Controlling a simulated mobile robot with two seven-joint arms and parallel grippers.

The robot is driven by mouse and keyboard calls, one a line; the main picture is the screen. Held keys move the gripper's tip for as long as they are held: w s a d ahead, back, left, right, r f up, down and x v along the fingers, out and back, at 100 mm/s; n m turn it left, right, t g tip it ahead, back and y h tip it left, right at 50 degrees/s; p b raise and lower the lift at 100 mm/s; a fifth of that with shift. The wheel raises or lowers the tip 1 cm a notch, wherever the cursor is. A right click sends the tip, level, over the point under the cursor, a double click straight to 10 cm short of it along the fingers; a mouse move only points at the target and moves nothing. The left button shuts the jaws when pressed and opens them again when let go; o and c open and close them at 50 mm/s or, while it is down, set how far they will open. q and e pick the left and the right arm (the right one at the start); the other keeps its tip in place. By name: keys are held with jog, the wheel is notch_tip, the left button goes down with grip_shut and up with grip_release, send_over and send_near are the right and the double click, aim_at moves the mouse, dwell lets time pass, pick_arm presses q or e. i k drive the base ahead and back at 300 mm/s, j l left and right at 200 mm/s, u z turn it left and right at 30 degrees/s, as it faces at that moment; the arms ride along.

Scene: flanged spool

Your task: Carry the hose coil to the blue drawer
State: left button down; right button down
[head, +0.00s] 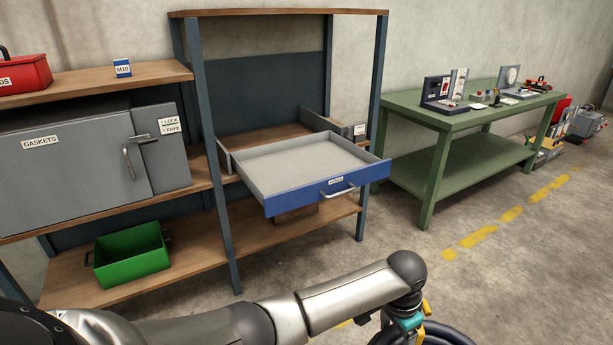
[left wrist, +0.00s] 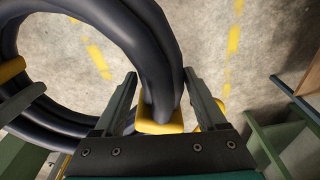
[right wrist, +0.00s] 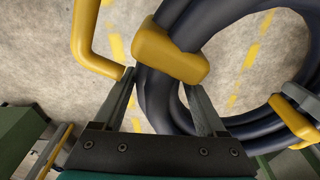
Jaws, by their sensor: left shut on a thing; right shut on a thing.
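The blue drawer (head: 325,197) is pulled out of the shelf rack, and its grey tray is empty. The hose coil (head: 445,335) is a ring of thick black hose with yellow bands, mostly cut off at the bottom of the head view. My left gripper (head: 412,326) is at the coil, low in front of the drawer. In the left wrist view its jaws (left wrist: 160,82) are shut on the hose coil (left wrist: 130,30) beside a yellow band. In the right wrist view my right gripper (right wrist: 162,82) is shut on the hose coil (right wrist: 230,25), below another yellow band.
A grey gaskets cabinet (head: 65,165) and a green bin (head: 132,268) stand on the left shelves. A rack post (head: 210,170) rises left of the drawer. A green workbench (head: 440,120) stands to the right. Concrete floor (head: 480,290) is clear at the lower right.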

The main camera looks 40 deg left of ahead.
aim_at(305, 167)
jog(key=i, duration=1.55)
jog(key=i+u, duration=0.4)
jog(key=k+u, duration=0.1)
jog(key=u, duration=0.75)
